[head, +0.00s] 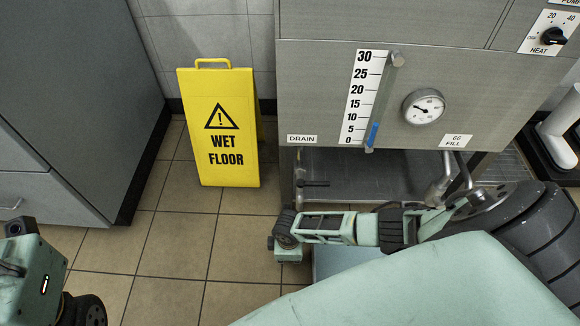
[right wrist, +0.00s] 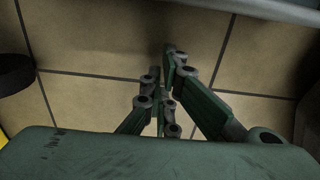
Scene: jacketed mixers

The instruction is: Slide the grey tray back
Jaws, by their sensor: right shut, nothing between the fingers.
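The grey tray (head: 345,260) shows as a flat blue-grey surface low in front of the steel mixer, below my right gripper. My right arm hides most of it, so its far edge and full outline cannot be seen. My right gripper (head: 287,240) is shut and empty, reaching leftward below the mixer's front panel. In the right wrist view its fingers (right wrist: 172,52) come together over the tiled floor. A grey edge crosses the top of that view; I cannot tell what it belongs to. My left arm shows at the lower left of the head view, but its gripper does not.
The mixer's front panel (head: 315,100) with gauge and drain valve (head: 309,183) overhangs the space behind my right gripper. A yellow wet floor sign (head: 219,130) stands to the left. A grey cabinet (head: 70,90) is at far left. Tiled floor (head: 180,240) between them is clear.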

